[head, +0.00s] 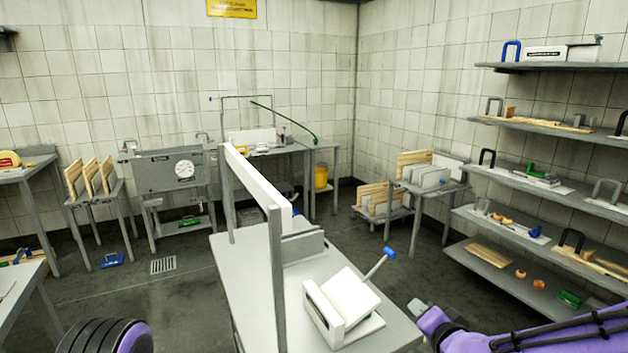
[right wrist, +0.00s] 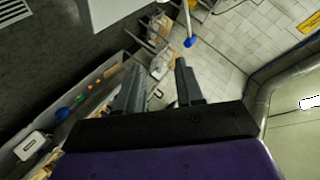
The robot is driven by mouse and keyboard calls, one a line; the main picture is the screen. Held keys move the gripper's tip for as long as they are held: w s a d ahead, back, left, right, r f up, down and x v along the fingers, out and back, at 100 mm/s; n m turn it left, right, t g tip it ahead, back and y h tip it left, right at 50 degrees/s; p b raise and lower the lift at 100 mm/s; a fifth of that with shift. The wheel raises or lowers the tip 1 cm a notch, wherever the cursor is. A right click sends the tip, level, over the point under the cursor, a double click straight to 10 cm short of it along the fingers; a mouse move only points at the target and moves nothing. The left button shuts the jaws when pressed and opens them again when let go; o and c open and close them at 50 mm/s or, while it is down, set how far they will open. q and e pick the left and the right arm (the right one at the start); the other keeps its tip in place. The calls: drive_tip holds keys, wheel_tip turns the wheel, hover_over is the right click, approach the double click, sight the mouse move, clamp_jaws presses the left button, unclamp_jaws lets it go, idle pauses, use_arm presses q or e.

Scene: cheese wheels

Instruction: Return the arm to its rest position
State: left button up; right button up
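My right arm (head: 540,335), purple with black cables, reaches in from the lower right corner of the head view. Its gripper (head: 418,307) shows as a small grey tip just right of the near grey table's edge. In the right wrist view the two dark fingers of the right gripper (right wrist: 157,66) stand apart with nothing between them. My left gripper is not in either view.
A white device (head: 345,300) with a blue-knobbed lever (head: 389,253) sits on the near grey table (head: 250,290), close to my right gripper. Loaded wall shelves (head: 490,262) stand at the right. Open floor (head: 400,275) lies between.

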drive_tip(key=s+d+f+g+h, duration=0.1)
drive_tip(key=s+d+f+g, duration=0.1)
drive_tip(key=s+f, duration=0.6)
drive_tip(key=s+d+f+g+h, duration=0.15)
drive_tip(key=s+f, duration=0.25)
drive_tip(key=f, duration=0.8)
drive_tip(key=s+d+f+n+g, duration=0.1)
drive_tip(key=s+d+f+g, duration=0.1)
drive_tip(key=s+f, duration=0.4)
drive_tip(key=s+d+f+n+g, duration=0.2)
drive_tip(key=s+f+g, duration=0.2)
drive_tip(key=s, duration=1)
wheel_tip(320, 180, down, 2)
drive_tip(key=shift+s+h, duration=0.4)
drive_tip(key=shift+h, duration=0.05)
drive_tip(key=shift+c, duration=0.3)
